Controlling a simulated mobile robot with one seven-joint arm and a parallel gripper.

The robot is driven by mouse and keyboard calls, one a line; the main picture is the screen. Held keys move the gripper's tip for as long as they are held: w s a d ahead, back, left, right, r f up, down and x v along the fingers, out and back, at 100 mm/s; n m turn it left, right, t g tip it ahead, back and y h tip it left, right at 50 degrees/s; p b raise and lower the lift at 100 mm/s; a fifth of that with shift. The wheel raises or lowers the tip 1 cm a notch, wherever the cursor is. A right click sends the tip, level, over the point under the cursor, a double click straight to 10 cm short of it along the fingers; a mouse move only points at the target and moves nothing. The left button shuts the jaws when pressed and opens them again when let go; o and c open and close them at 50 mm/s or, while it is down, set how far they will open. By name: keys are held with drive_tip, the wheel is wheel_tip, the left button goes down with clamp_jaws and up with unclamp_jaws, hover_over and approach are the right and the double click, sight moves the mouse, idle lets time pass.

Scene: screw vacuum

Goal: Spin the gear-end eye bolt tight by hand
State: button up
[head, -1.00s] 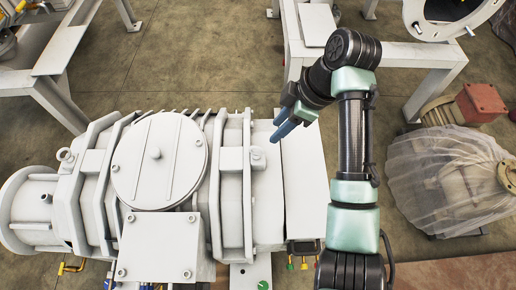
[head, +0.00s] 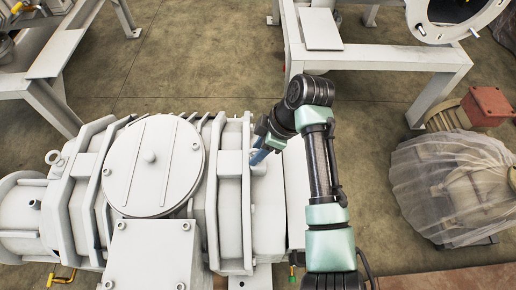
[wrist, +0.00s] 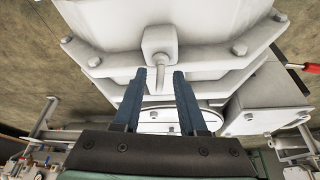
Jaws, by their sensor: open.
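The pale grey vacuum pump (head: 232,232) lies across the left and middle of the head view. A small pale eye bolt (wrist: 160,75) stands out from a square boss (wrist: 159,40) on the pump in the wrist view, seen nearly edge-on. In the head view the eye bolt (head: 259,169) is small and partly covered by my fingers. My gripper (head: 258,157) is open just above it. In the wrist view my gripper's blue fingers (wrist: 158,73) appear on either side of the bolt, with gaps on both sides. I cannot tell how deep the bolt sits between them.
Another eye bolt (head: 54,157) stands at the pump's left end. A round cover (head: 153,178) lies on top of the pump. A plastic-wrapped unit (head: 455,190) stands at right. Grey frames (head: 390,55) are at the back, with open floor (head: 200,60) between them.

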clamp_jaws()
drive_tip(key=shift+r+p, duration=0.15)
drive_tip(key=shift+p, duration=0.45)
